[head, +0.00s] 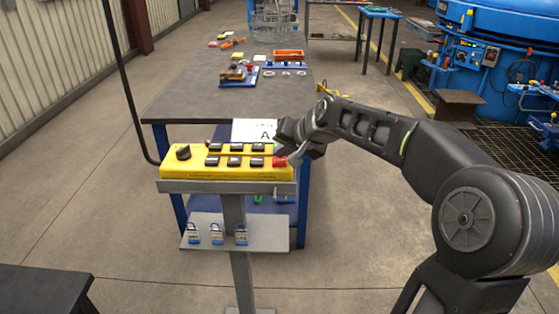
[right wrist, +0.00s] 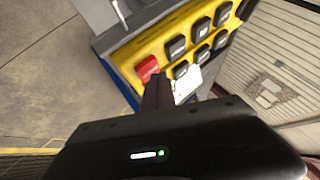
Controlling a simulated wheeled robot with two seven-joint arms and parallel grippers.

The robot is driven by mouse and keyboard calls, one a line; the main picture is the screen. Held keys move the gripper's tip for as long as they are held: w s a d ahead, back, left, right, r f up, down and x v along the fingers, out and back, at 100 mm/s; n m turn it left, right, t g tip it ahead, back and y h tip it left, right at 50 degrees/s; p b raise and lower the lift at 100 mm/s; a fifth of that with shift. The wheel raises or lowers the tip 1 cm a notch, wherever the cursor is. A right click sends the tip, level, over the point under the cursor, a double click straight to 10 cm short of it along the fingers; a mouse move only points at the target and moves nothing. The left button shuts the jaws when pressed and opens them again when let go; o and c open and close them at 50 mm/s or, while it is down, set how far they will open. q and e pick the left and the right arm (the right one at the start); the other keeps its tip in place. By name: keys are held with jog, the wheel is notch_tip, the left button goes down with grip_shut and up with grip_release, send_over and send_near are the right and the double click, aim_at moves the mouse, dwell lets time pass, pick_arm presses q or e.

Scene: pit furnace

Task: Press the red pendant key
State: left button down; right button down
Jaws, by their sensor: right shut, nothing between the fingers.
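The yellow pendant (head: 210,173) lies on a grey stand, with a black knob at its left and two rows of black keys. The red key (head: 280,162) is at its right end; it also shows in the right wrist view (right wrist: 147,67). My right gripper (head: 287,157) reaches in from the right, over the pendant's right end. In the right wrist view its shut, empty fingers (right wrist: 157,83) point at the pendant just beside the red key. I cannot tell whether they touch it. My left gripper is not in view.
A lower shelf (head: 265,236) on the stand holds blue padlocks (head: 216,234). Behind is a workbench (head: 190,105) with an orange tray (head: 289,55) and small parts. A white card (head: 246,130) marked A stands behind the pendant. A black cable (head: 122,75) hangs at the left.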

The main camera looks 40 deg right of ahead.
aim_at(282, 162)
jog(key=shift+f+b, duration=0.35)
jog(key=shift+f, duration=0.15)
jog(key=shift+r, duration=0.1)
dwell(0.4)
jog(key=shift+r+p, duration=0.75)
jog(key=shift+r, duration=0.1)
notch_tip(282, 162, up, 5)
jog(key=p, duration=0.4)
dwell(0.4)
